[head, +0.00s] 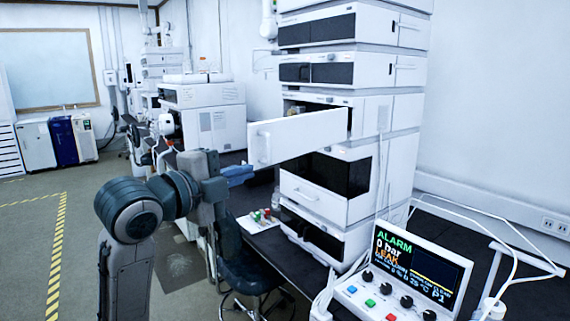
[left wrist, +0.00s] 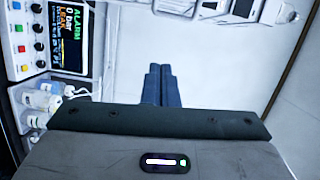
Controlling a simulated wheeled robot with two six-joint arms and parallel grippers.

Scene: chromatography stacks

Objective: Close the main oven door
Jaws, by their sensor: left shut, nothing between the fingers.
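The main oven door (head: 305,136) is a white panel standing open from the chromatography stack (head: 402,104). It juts out to the left from its right-hand side, with a handle (head: 263,147) near its free left end. Part of the open compartment (head: 297,107) shows above the door; the rest is hidden behind it. My left gripper (head: 240,174) is just below and left of the door's free end; I cannot tell whether it touches. In the left wrist view its blue fingers (left wrist: 161,86) are together and empty. My right gripper is not in view.
A control box with an alarm screen (head: 420,262) stands at the right front, with white cables beside it. A dark chair (head: 245,265) is below my left arm. Small coloured-cap vials (head: 262,217) sit on the dark bench. Floor at left is open.

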